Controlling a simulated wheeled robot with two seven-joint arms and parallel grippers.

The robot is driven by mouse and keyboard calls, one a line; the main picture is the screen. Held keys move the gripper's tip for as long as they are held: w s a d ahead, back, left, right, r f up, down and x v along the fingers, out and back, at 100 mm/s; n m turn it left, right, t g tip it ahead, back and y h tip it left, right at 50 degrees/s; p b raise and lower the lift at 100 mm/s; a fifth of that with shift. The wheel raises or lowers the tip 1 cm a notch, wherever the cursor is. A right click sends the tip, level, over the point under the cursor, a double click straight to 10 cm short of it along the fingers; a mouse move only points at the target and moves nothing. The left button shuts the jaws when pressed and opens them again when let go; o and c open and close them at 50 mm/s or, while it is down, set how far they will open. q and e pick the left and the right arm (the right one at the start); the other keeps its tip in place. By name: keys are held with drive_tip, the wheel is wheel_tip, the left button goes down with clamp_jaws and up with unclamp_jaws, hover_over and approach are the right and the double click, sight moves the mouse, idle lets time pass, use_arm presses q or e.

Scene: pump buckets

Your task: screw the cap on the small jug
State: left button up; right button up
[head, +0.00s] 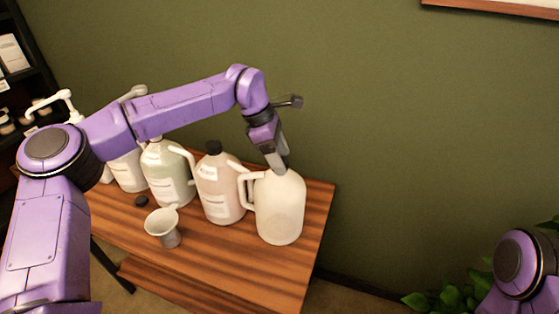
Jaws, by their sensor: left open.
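An off-white jug (280,212) with a side handle stands upright at the right end of the wooden table. My left gripper (279,166) points down at its top, fingers open around or just in front of the neck. The fingers hide the neck, so I cannot tell whether a cap is on it or whether they touch it. A small dark cap (141,201) lies on the table at left. A pinkish jug (219,190) with a black cap stands just left of the off-white jug. My right gripper is out of view.
A pale greenish jug (168,178) and white pump containers stand farther left. The table's front right (265,268) is clear. A green wall (400,120) is behind, a plant (450,298) at lower right.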

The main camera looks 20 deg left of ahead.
use_arm(q)
drive_tip(key=shift+f+n+t+y+b, duration=0.1)
drive_tip(key=shift+n+t+y+b, duration=0.3)
drive_tip(key=shift+n+b, duration=1.05)
drive_tip(key=shift+f+n+t+y+b, duration=0.1)
drive_tip(key=shift+n+t+b, duration=0.5)
drive_tip(key=shift+n+b, duration=0.8)
drive_tip(key=shift+r+n+b, duration=0.2)
drive_tip(key=shift+n+b, duration=0.05)
drive_tip(key=shift+b, duration=0.15)
drive_tip(key=c, duration=1.2)
